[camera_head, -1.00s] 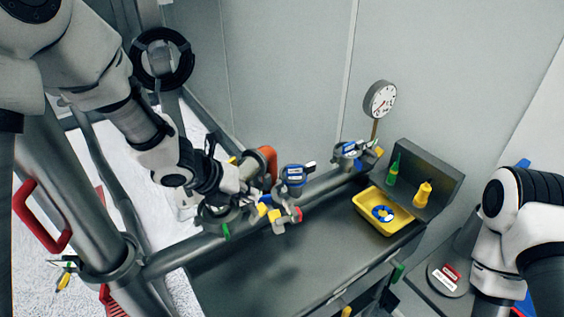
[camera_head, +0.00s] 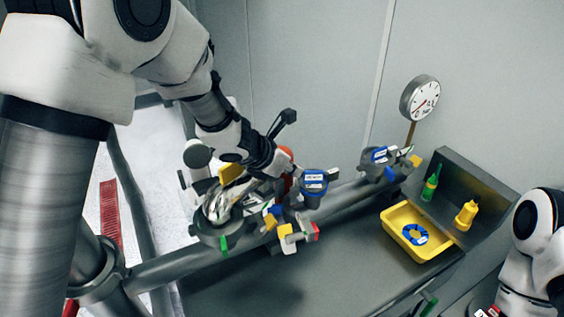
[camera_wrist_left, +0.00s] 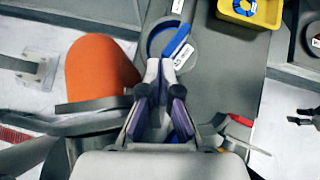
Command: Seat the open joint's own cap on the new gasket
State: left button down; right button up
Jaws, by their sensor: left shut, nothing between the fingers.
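My left gripper (camera_head: 282,170) is shut and empty, beside a blue-labelled round cap (camera_head: 314,182) on the pipe. In the left wrist view its closed fingertips (camera_wrist_left: 167,66) point at a blue-labelled piece (camera_wrist_left: 178,42), apparently that cap; I cannot tell whether they touch. Left of it on the pipe is a round joint (camera_head: 218,233) with a green tag and shiny metal parts above it; my arm partly covers the area. I cannot tell its gasket or its cap apart.
A yellow tray (camera_head: 392,226) holds a blue ring (camera_head: 415,234). Green (camera_head: 430,187) and yellow (camera_head: 466,214) bottles stand behind it. Another blue-labelled fitting (camera_head: 380,158) and a gauge (camera_head: 419,98) are farther along. A red and yellow clamp (camera_head: 296,236) juts from the pipe. An orange elbow (camera_wrist_left: 100,68) stands beside my gripper.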

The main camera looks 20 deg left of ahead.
pick_arm(q)
jog(key=shift+w+d+f, duration=0.3)
jog(key=shift+w+d, duration=0.35)
jog(key=shift+w, duration=0.2)
jog(key=shift+s+r, duration=0.1)
